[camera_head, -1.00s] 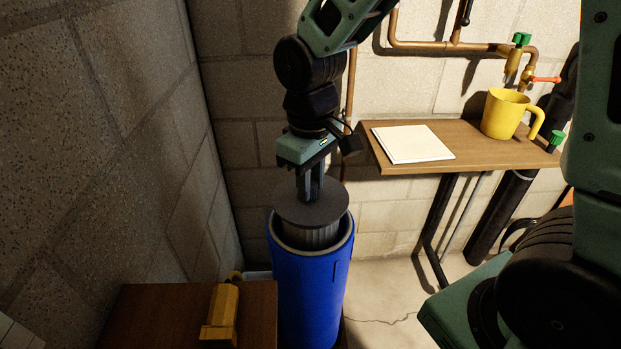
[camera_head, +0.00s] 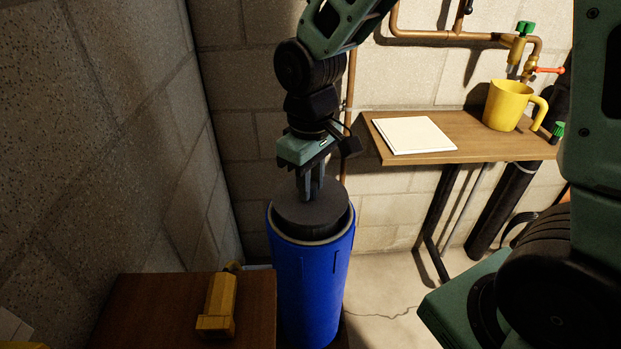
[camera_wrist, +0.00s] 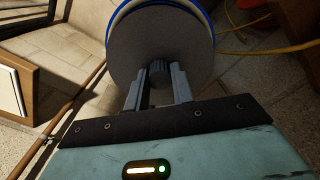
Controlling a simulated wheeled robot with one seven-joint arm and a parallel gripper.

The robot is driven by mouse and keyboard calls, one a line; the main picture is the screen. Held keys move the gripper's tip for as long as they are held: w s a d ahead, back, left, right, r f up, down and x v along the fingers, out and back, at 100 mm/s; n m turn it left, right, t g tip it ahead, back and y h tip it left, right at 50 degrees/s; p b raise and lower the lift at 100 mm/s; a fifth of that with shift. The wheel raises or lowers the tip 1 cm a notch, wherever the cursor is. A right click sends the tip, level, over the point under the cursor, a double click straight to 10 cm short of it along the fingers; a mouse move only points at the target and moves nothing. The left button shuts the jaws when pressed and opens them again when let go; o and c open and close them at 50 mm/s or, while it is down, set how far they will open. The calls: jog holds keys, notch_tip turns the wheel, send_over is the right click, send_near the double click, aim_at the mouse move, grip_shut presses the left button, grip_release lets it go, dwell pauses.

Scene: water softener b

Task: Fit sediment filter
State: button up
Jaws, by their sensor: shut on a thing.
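The sediment filter (camera_head: 312,213) has a round dark grey top cap. In the wrist view my gripper's fingers (camera_wrist: 157,88) close on the ribbed knob, and the grey cap (camera_wrist: 160,40) fills the blue ring (camera_wrist: 207,15). The filter's body is hidden inside the housing.
A brown surface (camera_head: 130,305) at the lower left holds a yellow tool-like object (camera_head: 217,305). A wooden shelf (camera_head: 470,140) at the right bears a yellow mug (camera_head: 508,105) and white paper (camera_head: 413,135). A block wall (camera_head: 120,130) stands close at the left; copper pipes run behind.

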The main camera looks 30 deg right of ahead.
jog(key=shift+f+b, duration=1.25)
jog(key=shift+f, duration=0.75)
jog(key=shift+f, duration=0.35)
jog(key=shift+f+b, duration=1.25)
jog(key=shift+f, duration=0.25)
jog(key=o, duration=1.1)
jog(key=shift+c, duration=0.2)
notch_tip(320, 180, up, 17)
jog(key=p, duration=0.2)
jog(key=shift+r+p, duration=0.2)
jog(key=shift+p, duration=0.2)
